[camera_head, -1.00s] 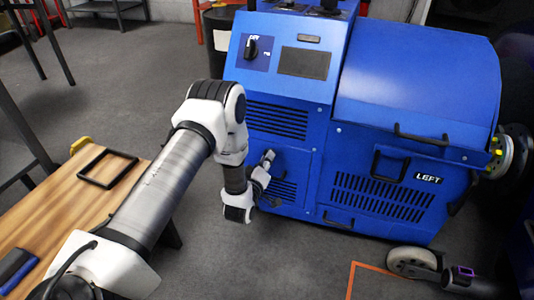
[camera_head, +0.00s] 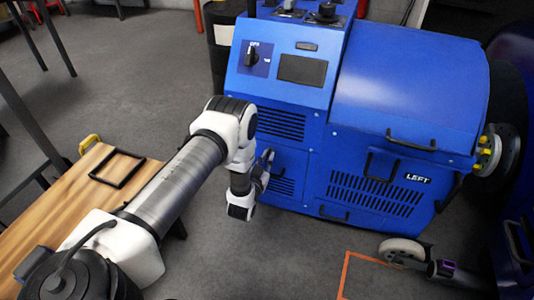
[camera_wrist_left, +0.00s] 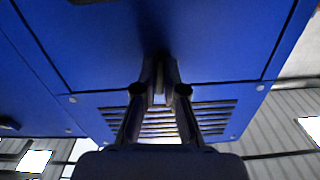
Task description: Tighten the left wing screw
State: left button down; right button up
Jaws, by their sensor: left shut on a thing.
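The blue dynamometer cabinet (camera_head: 300,125) fills the middle of the head view, with a "LEFT" label on its side. My left gripper (camera_head: 268,162) is at the low front panel, beside the lower vent slots. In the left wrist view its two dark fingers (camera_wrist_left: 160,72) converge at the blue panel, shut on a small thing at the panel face. That thing sits where the left wing screw would be, but the fingers and shadow hide nearly all of it.
A wooden bench (camera_head: 60,215) with a black frame (camera_head: 117,168) on it stands at the left, under my arm.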

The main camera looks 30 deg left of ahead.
pick_arm(q)
jog(key=m+p, duration=0.1)
jog(key=m, duration=0.1)
jog(key=m+p, duration=0.1)
jog(key=shift+w+r+m, duration=0.15)
jog(key=shift+r+m, duration=0.2)
jog(key=shift+m, duration=0.05)
jog(key=m+p, duration=0.2)
jog(key=m, duration=0.2)
jog(key=m+p, duration=0.2)
jog(key=m, duration=0.2)
jog(key=shift+m, duration=0.4)
jog(key=shift+f+m+p, duration=0.1)
jog(key=shift+m+p, duration=0.5)
jog(key=shift+m, duration=1.3)
jog(key=c, duration=1.3)
grip_release()
jog(key=shift+w, duration=0.1)
jog(key=shift+o, duration=0.2)
jog(key=shift+f, duration=0.1)
jog(key=shift+f, duration=0.15)
